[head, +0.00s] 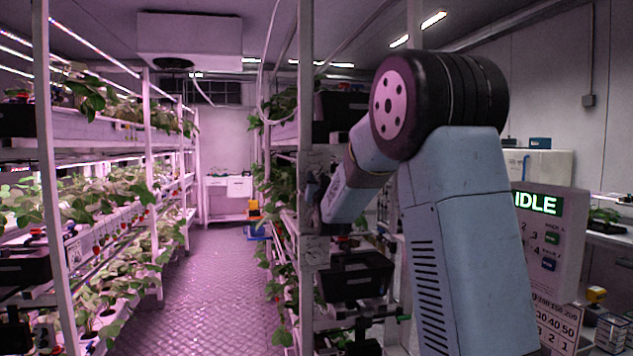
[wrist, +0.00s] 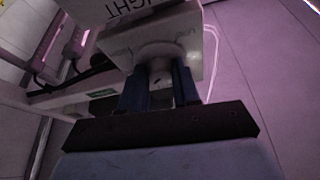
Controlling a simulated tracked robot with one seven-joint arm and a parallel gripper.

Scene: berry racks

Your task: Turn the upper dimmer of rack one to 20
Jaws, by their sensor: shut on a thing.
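The upper dimmer (wrist: 196,62) is a pale box with a round knob, seen close up in the wrist view. My gripper (wrist: 160,75) is in front of it, its two blue fingers on either side of the knob and shut on it. The dial marks and the knob's setting are mostly hidden by the fingers, so I cannot read the number. In the head view, my arm reaches to the post of the rack on the right, where a panel (head: 312,165) is partly hidden behind my wrist. Another dial box (head: 314,251) sits lower on the same post.
Plant racks (head: 95,125) line the left side. A sign reading IDLE (head: 537,204) stands at the right. A yellow and blue item (head: 256,220) is on the floor at the far end.

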